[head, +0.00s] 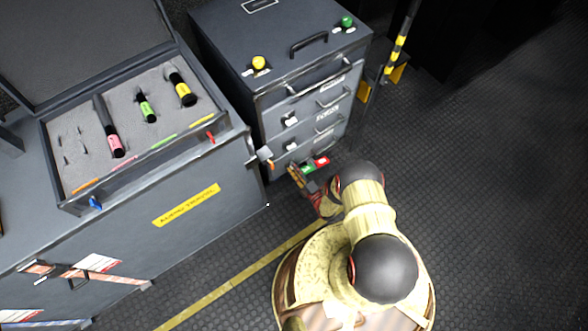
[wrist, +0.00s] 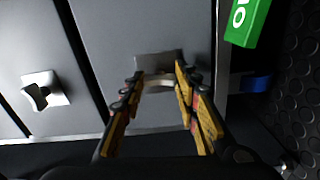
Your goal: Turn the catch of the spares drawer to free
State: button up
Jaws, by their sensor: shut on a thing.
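The drawer cabinet (head: 283,97) has a stack of drawers with bar handles and small silver catches. My gripper (head: 299,174) is low at the cabinet's front, by the bottom drawer. In the wrist view, my gripper (wrist: 161,76) is closed around a silver catch (wrist: 157,60) on a grey drawer front (wrist: 115,25). The fingers hide part of the catch, so its exact angle is hard to tell. A second catch (wrist: 42,92) sits on the neighbouring front to the left, clear of the fingers. The drawer labels are too small to read.
A green tag (wrist: 247,22) and a blue piece (wrist: 252,83) are right of the fingers. An open foam-lined case (head: 68,183) lies on the bench at left. Yellow (head: 258,62) and green (head: 346,21) knobs top the cabinet. The right-hand floor (head: 480,180) is clear.

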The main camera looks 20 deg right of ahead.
jog(key=shift+f, duration=0.1)
jog(key=o, duration=1.1)
jog(key=shift+o, duration=0.3)
